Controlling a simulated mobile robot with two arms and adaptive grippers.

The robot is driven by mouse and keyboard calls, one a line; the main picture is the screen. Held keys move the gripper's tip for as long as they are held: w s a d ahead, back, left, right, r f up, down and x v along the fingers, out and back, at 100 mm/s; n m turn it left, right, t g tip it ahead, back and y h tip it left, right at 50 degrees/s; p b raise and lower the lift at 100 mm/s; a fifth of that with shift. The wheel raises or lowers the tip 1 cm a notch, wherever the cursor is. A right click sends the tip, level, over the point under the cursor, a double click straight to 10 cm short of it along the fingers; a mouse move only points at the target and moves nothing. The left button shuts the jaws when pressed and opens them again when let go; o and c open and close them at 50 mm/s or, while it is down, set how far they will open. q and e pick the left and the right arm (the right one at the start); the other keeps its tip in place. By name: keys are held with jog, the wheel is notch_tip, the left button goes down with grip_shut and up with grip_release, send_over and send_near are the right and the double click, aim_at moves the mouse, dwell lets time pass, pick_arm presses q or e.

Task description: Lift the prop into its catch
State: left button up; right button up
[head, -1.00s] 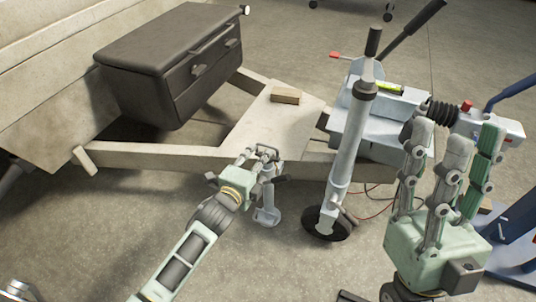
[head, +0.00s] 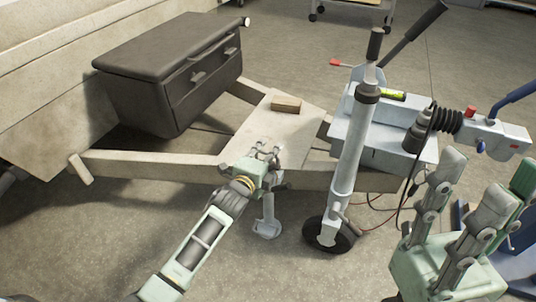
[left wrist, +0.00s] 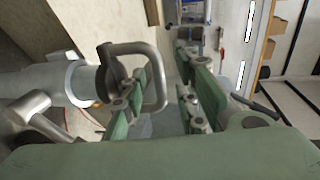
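The prop (head: 267,215) is a short pale leg with a flat foot, hanging upright beside the near frame beam; its upper part is hidden behind my left gripper. My left gripper (head: 268,152) is at the top of the prop, against the beam. In the left wrist view, my left fingers (left wrist: 168,95) are apart, with a grey loop handle (left wrist: 160,80) reaching between them. The handle joins a pale tube (left wrist: 50,82), apparently the prop. Firm contact cannot be made out. The catch cannot be told apart. My right gripper (head: 470,205) is open and empty at the right.
The trailer beam (head: 150,165) runs across under a black toolbox (head: 135,85). A jockey wheel post (head: 350,150) stands right of the prop. A wood block (head: 286,104) lies on the frame plate. The coupling head (head: 500,135) is behind my right gripper. Floor in front is clear.

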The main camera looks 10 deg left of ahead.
pick_arm(q)
grip_shut()
dwell(0.3)
jog(key=shift+r, duration=0.1)
